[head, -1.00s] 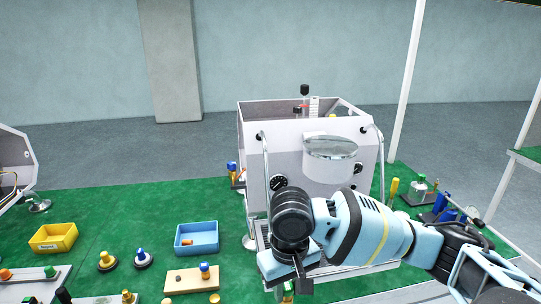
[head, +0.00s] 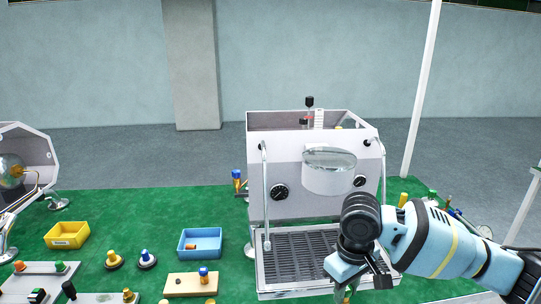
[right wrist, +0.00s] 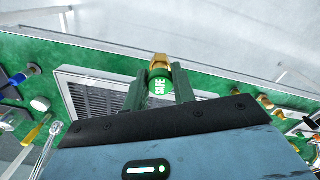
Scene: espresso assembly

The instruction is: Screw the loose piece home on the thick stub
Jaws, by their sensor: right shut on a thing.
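My right gripper (right wrist: 160,88) is shut on a green piece marked SAFE (right wrist: 160,86). A brass-coloured part (right wrist: 159,61) shows at the far end of the green piece; I cannot tell whether the two are joined. In the head view my right gripper (head: 362,282) hangs over the front right of the espresso machine's drip tray (head: 287,261), and the held piece is mostly hidden. I cannot tell which fitting is the thick stub. My left gripper is not in view.
The espresso machine (head: 310,180) stands on the green surface. A blue bin (head: 186,247), a yellow bin (head: 66,234) and a wooden block (head: 180,283) lie to its left. Grey plates with knobs are at the lower left. Tools and small parts lie at the right.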

